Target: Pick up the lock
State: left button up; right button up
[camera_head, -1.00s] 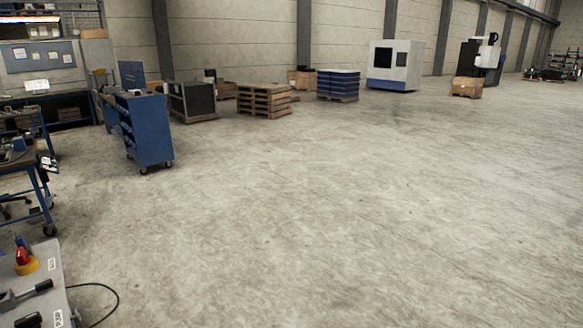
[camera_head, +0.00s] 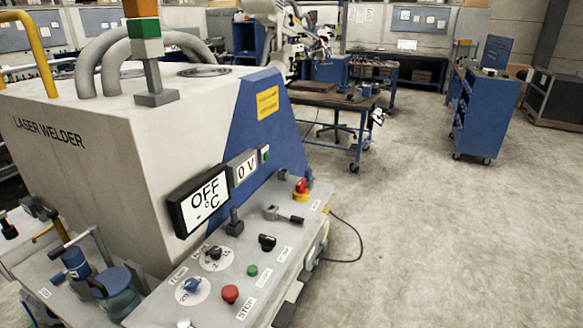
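I cannot make out a lock for certain in the head view. The laser welder (camera_head: 80,150) fills the left side, with a sloped grey control panel (camera_head: 262,238) at its front. A red and yellow rotary switch (camera_head: 301,188) sits at the panel's far end, with a small blue item (camera_head: 309,176) beside it, too small to identify. A blue cylindrical part (camera_head: 75,262) and a blue-green round part (camera_head: 118,287) are at the lower left. Neither of my grippers is in view.
A workbench (camera_head: 335,98) and a blue wheeled cabinet (camera_head: 487,118) stand behind. A black cable (camera_head: 350,228) lies on the floor. Open floor (camera_head: 460,250) is at the right.

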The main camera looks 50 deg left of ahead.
aim_at(308, 172)
jog(key=i+j+u, duration=0.1)
jog(key=i+u, duration=0.2)
jog(key=i, duration=0.45)
jog(key=i+u, duration=0.25)
jog(key=i, duration=0.45)
jog(key=i+z, duration=0.3)
jog(key=i, duration=1.2)
jog(key=i+u, duration=0.1)
jog(key=u, duration=1.55)
